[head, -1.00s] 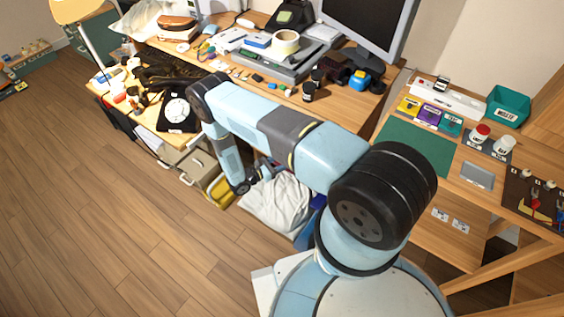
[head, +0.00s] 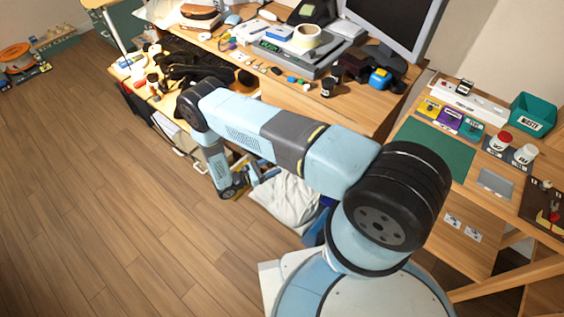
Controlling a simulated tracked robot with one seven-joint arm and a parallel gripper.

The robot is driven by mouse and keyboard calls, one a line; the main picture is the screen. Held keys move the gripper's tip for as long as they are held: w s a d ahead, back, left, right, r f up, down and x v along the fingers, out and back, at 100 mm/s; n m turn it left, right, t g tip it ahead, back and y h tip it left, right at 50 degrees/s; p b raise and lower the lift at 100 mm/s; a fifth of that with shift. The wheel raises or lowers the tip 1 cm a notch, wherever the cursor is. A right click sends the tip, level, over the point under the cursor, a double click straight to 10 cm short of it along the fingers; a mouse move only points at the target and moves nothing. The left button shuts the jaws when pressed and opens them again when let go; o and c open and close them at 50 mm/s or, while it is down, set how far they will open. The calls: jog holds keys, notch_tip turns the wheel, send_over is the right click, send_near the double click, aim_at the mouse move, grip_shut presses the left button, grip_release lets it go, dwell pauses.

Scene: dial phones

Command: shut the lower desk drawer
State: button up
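The desk's drawer unit (head: 186,144) shows only in part, under the left part of the desk and behind my arm. Pale fronts and handles show at its left side. My forearm covers much of it, so I cannot tell how far the lower drawer stands out. My arm reaches left across the view and then bends down towards the floor in front of the drawers. My gripper (head: 250,176) is at the low end of the arm, near the drawers and left of a white bag (head: 286,203). Its fingers are too small and hidden to read.
The desk (head: 290,92) carries a monitor, a keyboard, a tape roll and small parts. A side table (head: 440,148) with a green mat and a teal bin (head: 532,115) stands at right. The wooden floor (head: 110,220) at left is clear.

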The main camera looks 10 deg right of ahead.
jog(key=shift+v, duration=1.2)
